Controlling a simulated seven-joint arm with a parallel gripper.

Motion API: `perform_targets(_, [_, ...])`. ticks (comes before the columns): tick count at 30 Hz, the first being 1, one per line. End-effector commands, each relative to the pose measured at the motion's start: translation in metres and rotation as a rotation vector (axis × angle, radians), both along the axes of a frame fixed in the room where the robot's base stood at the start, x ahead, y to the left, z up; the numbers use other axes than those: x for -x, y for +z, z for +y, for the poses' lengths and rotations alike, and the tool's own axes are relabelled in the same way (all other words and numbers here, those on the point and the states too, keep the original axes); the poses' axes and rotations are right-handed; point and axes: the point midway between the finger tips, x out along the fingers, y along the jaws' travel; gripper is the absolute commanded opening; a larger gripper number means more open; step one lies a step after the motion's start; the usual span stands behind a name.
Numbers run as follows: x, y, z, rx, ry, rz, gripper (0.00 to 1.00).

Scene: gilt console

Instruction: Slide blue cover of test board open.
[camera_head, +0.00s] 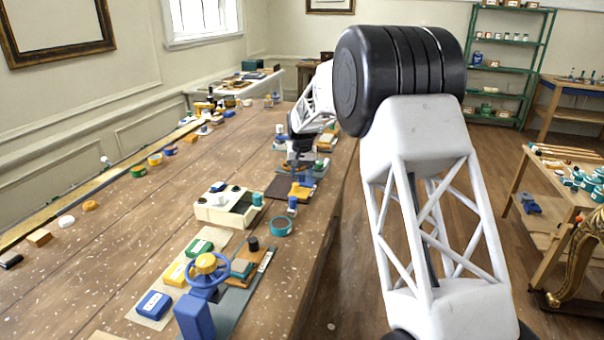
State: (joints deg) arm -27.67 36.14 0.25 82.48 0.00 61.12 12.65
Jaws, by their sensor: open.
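My gripper (301,161) is small in the picture, at the far end of my arm, over the right edge of the long wooden table. It is open; its fingertips are hard to make out. Just below it lies a small group with a dark brown plate (279,188), a yellow piece (300,191) and a blue block (306,180). I cannot tell for sure which part is the test board's blue cover, nor whether my gripper touches anything. Nearer, a board (261,266) carries a blue handwheel (207,271) with a yellow hub.
A cream box (227,206) and a teal ring (281,226) stand nearer on the table (130,216). Green, yellow and blue blocks (154,305) lie at the front. Small items line the left edge. My arm hides part of the table's right side.

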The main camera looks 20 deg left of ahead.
Motion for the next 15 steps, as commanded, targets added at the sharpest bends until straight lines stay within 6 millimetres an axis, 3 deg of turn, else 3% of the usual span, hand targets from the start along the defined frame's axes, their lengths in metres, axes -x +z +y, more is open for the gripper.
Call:
perform_targets(4, [0.0000, 0.0002, 0.0000, 0.000, 0.000, 0.000, 0.47])
perform_targets(13, [0.0000, 0.0003, 0.0000, 0.000, 0.000, 0.000, 0.01])
perform_targets(15, [0.0001, 0.0004, 0.0000, 0.000, 0.000, 0.000, 0.00])
